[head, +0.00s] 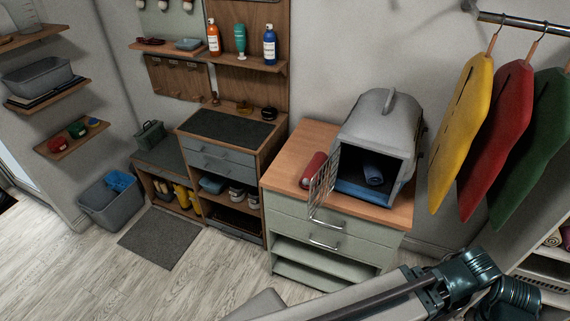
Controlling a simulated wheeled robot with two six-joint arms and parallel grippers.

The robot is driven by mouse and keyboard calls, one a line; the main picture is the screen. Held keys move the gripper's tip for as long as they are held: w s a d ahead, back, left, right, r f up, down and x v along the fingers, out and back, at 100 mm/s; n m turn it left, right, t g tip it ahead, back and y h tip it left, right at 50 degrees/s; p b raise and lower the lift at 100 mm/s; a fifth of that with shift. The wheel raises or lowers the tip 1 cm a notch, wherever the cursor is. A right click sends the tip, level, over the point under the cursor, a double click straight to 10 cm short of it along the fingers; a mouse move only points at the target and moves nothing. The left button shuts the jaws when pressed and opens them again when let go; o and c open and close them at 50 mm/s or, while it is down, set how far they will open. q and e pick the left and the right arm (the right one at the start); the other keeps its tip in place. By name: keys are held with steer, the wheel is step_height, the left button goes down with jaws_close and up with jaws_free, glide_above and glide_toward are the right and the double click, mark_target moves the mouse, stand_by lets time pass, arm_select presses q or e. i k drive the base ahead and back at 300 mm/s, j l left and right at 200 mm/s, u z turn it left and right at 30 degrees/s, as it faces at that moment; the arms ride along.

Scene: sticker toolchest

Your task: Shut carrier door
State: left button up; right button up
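The grey pet carrier (382,118) stands on the wooden top of a pale green drawer cabinet (330,222), with its opening facing the front. Its wire door (323,186) is swung wide open at the left side of the opening and reaches out past the cabinet's front edge. Inside the carrier lie a blue rolled item (373,174) and a blue lining (362,192). Neither of my grippers is in view; only parts of my arm show at the bottom right.
A red rolled item (313,170) lies on the cabinet top just left of the door. Yellow, red and green garments (462,122) hang right of the carrier. A dark-topped bench (231,128) stands to the left. The floor (190,270) at the front left is mostly clear.

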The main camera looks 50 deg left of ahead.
mark_target(305, 180)
steer(key=k+j, duration=0.1)
steer(key=j, duration=0.4)
steer(key=k+j, duration=0.1)
steer(key=j, duration=0.85)
steer(key=k+j, duration=0.15)
steer(key=j, duration=0.35)
steer(key=k+j, duration=0.1)
steer(key=j, duration=0.4)
